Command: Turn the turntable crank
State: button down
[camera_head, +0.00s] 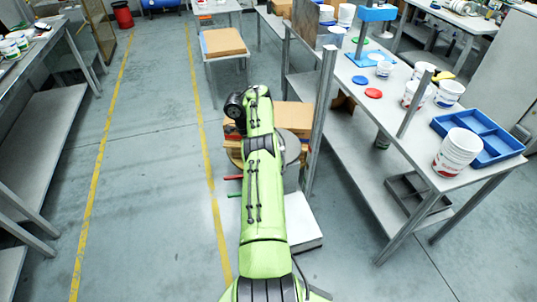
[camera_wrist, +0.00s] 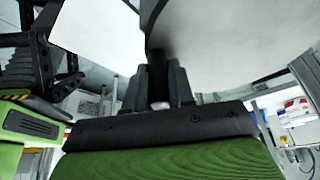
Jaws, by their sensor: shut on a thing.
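The turntable (camera_head: 292,148) is a grey round disc, partly hidden behind my green arm in the head view. Cardboard boxes (camera_head: 294,116) stand at it. In the wrist view a large pale round surface (camera_wrist: 235,45), seemingly the turntable's underside, fills the top. My gripper (camera_wrist: 160,92) is below it, with its dark fingers closed around a dark upright post, seemingly the crank handle (camera_wrist: 157,72). A small pale end shows low between the fingers. The head view does not show the fingers or the crank; my arm covers them.
A workbench (camera_head: 408,122) with tubs and a blue tray (camera_head: 478,133) runs along the right. Its upright post (camera_head: 321,120) stands close to the turntable. A white box (camera_head: 304,236) lies on the floor beside my arm. The floor to the left is clear up to another bench.

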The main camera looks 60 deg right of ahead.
jog(key=shift+s, duration=0.15)
dwell(0.4)
jog(key=c, duration=1)
grip_release()
jog(key=shift+o, duration=0.2)
